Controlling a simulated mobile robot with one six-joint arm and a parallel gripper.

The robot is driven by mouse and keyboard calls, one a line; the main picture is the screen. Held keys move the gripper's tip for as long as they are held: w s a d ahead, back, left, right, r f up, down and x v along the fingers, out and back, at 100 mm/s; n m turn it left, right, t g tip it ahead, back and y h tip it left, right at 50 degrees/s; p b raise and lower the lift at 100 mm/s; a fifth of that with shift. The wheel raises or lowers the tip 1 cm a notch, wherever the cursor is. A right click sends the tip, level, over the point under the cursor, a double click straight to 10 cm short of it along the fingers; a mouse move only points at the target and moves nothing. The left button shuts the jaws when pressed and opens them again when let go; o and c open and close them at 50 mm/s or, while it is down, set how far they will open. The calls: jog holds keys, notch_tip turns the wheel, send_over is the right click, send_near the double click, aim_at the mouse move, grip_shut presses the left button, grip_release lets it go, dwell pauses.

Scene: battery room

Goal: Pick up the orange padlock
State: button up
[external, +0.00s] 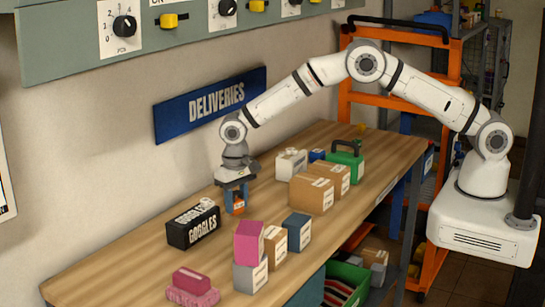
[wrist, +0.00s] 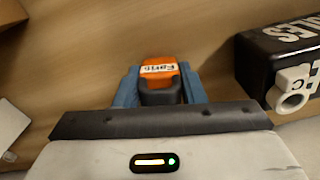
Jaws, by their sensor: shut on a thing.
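The orange padlock (external: 238,209) is between the fingers of my gripper (external: 236,196), over the wooden table, left of the cardboard boxes. In the wrist view the padlock (wrist: 166,70) shows an orange top with a white label and a dark part nearer the camera. The blue fingers of my gripper (wrist: 161,88) press on its left and right sides, so the gripper is shut on it. I cannot tell whether the padlock touches the table. Its lower part is partly hidden.
A black goggles box (external: 193,228) stands close on the left; a white ring-like part (wrist: 291,90) shows on it in the wrist view. Cardboard boxes (external: 311,194), a green case (external: 346,163) and a pink block (external: 249,241) stand on the table (external: 130,250). The wall is behind.

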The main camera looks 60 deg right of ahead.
jog(key=c, duration=0.3)
jog(key=shift+r, duration=0.1)
jog(key=shift+c, duration=0.2)
